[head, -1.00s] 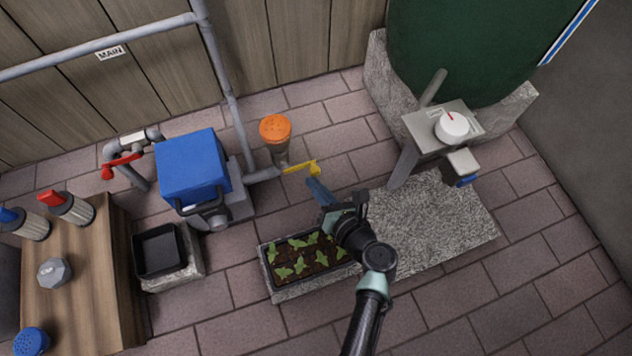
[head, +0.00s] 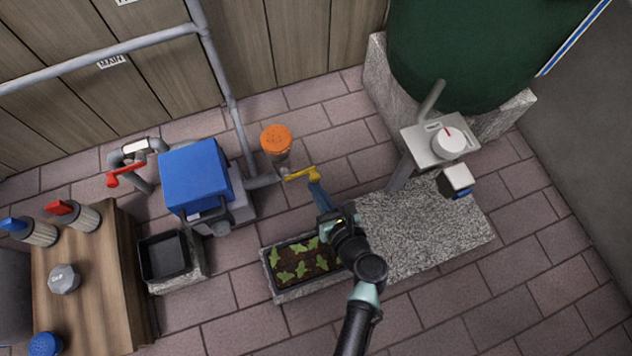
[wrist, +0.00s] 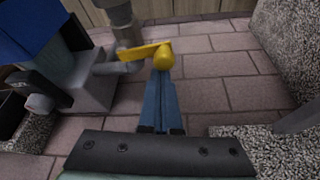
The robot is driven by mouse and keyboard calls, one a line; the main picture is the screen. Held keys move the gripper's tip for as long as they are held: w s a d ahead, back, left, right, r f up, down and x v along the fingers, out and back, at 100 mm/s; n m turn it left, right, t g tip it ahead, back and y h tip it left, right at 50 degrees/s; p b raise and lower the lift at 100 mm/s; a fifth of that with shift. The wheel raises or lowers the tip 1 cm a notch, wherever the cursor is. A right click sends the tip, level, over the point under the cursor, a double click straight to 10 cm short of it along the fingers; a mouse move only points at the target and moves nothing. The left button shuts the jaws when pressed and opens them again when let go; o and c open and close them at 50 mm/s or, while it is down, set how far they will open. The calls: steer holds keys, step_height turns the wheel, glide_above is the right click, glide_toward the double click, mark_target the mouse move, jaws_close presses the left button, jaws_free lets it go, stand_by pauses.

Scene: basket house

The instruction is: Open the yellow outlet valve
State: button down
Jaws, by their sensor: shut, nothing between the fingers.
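The yellow outlet valve handle (head: 302,174) sits on the grey pipe to the right of the blue pump box, below the orange-capped filter. It also shows in the wrist view (wrist: 146,51), its lever pointing left from a round yellow end. My gripper (head: 316,182) is shut, with its blue fingers together and nothing between them. In the wrist view the fingertips (wrist: 162,72) are right at the round yellow end of the handle. I cannot tell whether they touch it. The fingertips hide a little of the handle's near side.
The blue pump box (head: 196,175) and orange-capped filter (head: 276,139) stand close to the handle. A planter with seedlings (head: 268,283) lies under my arm. A grey control stand (head: 426,146) is at right, near the green tank (head: 470,50). A red-handled valve (head: 126,173) is at left.

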step_height(320, 180, up, 2)
steer(key=n+h+p, duration=0.1)
steer(key=n+p, duration=0.1)
steer(key=shift+a+h+p, duration=0.15)
steer(key=shift+h+p, duration=0.15)
steer(key=a+r+n+p, duration=0.1)
steer(key=s+a+r+n+t+h+p, duration=0.1)
steer(key=a+r, duration=0.1)
steer(key=shift+r, duration=0.25)
steer(key=shift+a, duration=0.25)
stand_by(0.8)
